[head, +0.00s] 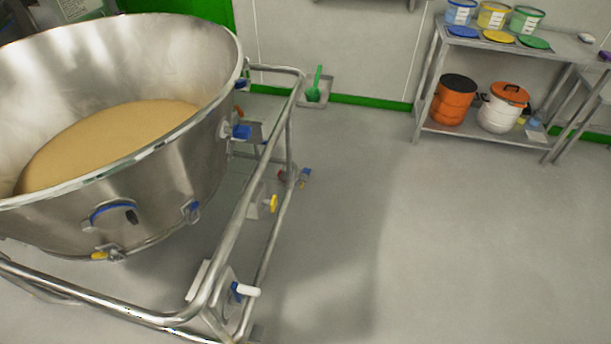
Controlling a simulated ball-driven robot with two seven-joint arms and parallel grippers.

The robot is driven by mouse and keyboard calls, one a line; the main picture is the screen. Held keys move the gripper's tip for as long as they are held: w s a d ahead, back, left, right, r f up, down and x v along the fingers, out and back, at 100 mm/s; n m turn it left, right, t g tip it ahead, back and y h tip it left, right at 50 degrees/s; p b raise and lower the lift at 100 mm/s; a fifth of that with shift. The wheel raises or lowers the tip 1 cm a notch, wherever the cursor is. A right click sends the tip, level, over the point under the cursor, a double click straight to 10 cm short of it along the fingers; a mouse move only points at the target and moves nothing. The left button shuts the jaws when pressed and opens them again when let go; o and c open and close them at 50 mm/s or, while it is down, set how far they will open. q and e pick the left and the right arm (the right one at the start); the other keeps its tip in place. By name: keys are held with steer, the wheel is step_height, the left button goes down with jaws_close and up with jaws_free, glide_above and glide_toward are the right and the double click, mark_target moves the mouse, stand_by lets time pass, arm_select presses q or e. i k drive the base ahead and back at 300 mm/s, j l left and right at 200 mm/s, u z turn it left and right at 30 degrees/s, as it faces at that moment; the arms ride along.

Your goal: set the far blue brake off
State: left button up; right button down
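A large steel bowl (178,170) of tan granules (105,138) sits in a tubular steel frame (236,225) at the left. Low on the frame's far right side is a small blue part (305,173), with a red part (283,175) beside it. It looks like the far blue brake, but it is too small to tell its setting. A nearer blue part (236,291) with a white handle (247,290) is at the frame's lower corner. Neither of my grippers is in view.
Blue clamps (241,131) sit on the bowl's side, and a yellow knob (272,204) is on the frame. A steel shelf (462,134) with tubs and drums stands at the back right. A green scoop (315,88) is by the wall. The floor (450,250) at right is clear.

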mark_target(304, 176)
steer(key=l+u, duration=0.25)
steer(key=u, duration=0.3)
steer(key=i+l+u, duration=0.1)
steer(key=u, duration=0.3)
steer(key=l+u, duration=0.1)
steer(key=u, duration=0.25)
steer(key=i+l+u, duration=0.25)
steer(key=l, duration=0.25)
steer(key=i+l+u, duration=0.15)
steer(key=l+u, duration=0.15)
steer(key=l, duration=0.2)
steer(key=i+l+u, duration=0.1)
steer(key=l+u, duration=0.15)
steer(key=l, duration=0.3)
steer(key=l+u, duration=0.25)
steer(key=l, duration=0.3)
steer(key=i+l, duration=0.1)
steer(key=l, duration=1.05)
steer(key=i+l+u, duration=0.1)
steer(key=l, duration=1.05)
